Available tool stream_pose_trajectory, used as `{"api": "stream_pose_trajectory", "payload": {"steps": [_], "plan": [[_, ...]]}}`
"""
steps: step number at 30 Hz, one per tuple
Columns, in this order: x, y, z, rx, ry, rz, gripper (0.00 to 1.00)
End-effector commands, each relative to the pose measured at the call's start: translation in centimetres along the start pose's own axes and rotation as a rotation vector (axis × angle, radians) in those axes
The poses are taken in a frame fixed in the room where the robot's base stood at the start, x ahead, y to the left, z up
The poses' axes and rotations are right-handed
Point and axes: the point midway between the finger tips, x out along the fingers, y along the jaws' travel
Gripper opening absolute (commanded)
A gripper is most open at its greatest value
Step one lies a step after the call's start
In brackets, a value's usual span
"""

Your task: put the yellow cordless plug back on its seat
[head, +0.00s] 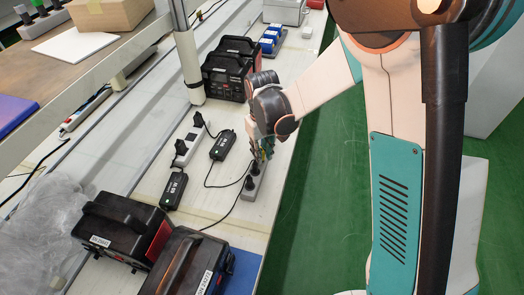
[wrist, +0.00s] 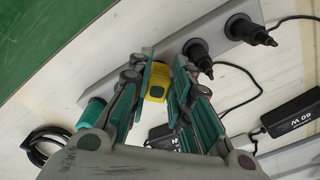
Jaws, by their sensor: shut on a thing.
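The yellow cordless plug (wrist: 158,84) is between the teal-lined fingers of my gripper (wrist: 166,84) in the wrist view, and they are shut on it. It overlaps the grey socket strip (wrist: 128,66); I cannot tell whether it touches the strip or is above it. The seat under the plug is hidden. In the head view my gripper (head: 262,146) points down over the far end of the strip (head: 250,193); the plug cannot be made out there. Two black plugs (wrist: 198,52) (wrist: 243,29) stand in the strip beside the gripper.
Black adapters (head: 223,145) (head: 174,190) and cables lie on the bench. Black power units (head: 228,68) (head: 118,228) stand at both ends. Green floor lies right of the bench.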

Motion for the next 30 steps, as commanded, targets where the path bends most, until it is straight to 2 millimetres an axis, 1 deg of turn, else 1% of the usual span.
{"api": "stream_pose_trajectory", "payload": {"steps": [24, 25, 26, 27, 30], "plan": [[0.15, 0.01, 0.01, 0.0, 0.0, 0.0, 0.0], [0.12, 0.01, 0.01, 0.0, 0.0, 0.0, 0.26], [0.11, 0.01, 0.01, 0.0, 0.0, 0.0, 0.33], [0.11, 0.01, 0.01, 0.0, 0.0, 0.0, 0.42], [0.1, 0.0, 0.01, 0.0, 0.0, 0.0, 0.42]]}}
